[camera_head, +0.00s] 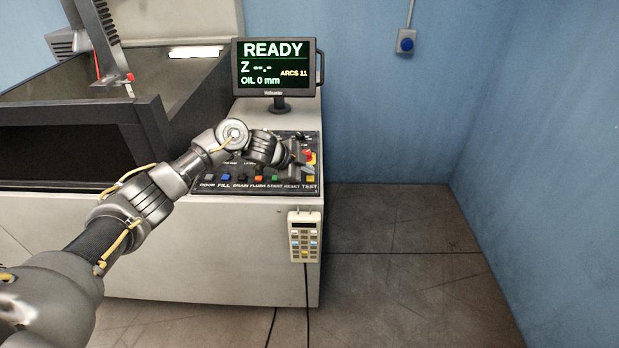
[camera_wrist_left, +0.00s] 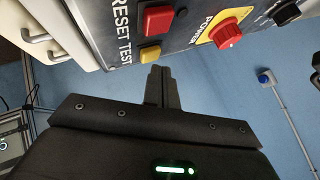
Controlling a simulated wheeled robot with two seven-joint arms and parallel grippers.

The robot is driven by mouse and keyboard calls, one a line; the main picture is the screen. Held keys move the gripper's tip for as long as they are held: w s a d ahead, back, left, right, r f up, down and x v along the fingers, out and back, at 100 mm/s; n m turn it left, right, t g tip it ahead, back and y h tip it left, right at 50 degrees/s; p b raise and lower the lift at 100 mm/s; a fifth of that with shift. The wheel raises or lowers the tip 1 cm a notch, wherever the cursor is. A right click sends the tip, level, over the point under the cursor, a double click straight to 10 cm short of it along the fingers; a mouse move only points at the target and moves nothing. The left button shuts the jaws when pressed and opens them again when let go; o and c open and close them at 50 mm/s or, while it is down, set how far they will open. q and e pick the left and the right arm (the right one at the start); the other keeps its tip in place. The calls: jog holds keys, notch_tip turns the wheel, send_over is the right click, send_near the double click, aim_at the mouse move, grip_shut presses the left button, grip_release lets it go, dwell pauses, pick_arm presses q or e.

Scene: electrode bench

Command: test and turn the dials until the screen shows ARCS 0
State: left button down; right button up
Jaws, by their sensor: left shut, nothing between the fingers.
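The screen (camera_head: 275,67) reads READY, Z --.-, OIL 0 mm and, in yellow, ARCS 11. The control panel (camera_head: 198,184) below it carries a row of labelled buttons from DOOR to TEST. My left gripper (camera_head: 306,172) is shut and empty over the panel's right end. In the left wrist view its fingertips (camera_wrist_left: 160,72) are close to the yellow button (camera_wrist_left: 150,54) by the TEST label; I cannot tell whether they touch it. A black dial (camera_wrist_left: 286,12) shows at the wrist view's upper right. My arm hides much of the panel's dial area in the head view.
A red POWER knob (camera_wrist_left: 228,36) on a yellow plate and a red button (camera_wrist_left: 157,20) are near the fingers. A keypad (camera_head: 304,237) hangs on the cabinet front below the panel. A dark-framed tank (camera_head: 80,112) is at left. The floor at right is clear.

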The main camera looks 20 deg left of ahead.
aim_at(307, 179)
pick_arm(q)
jog(key=shift+f, duration=0.5)
dwell(0.4)
jog(key=shift+r, duration=0.1)
jog(key=shift+r+p, duration=0.8)
jog(key=shift+r, duration=0.05)
notch_tip(307, 179, up, 6)
jog(key=p, duration=0.6)
dwell(0.4)
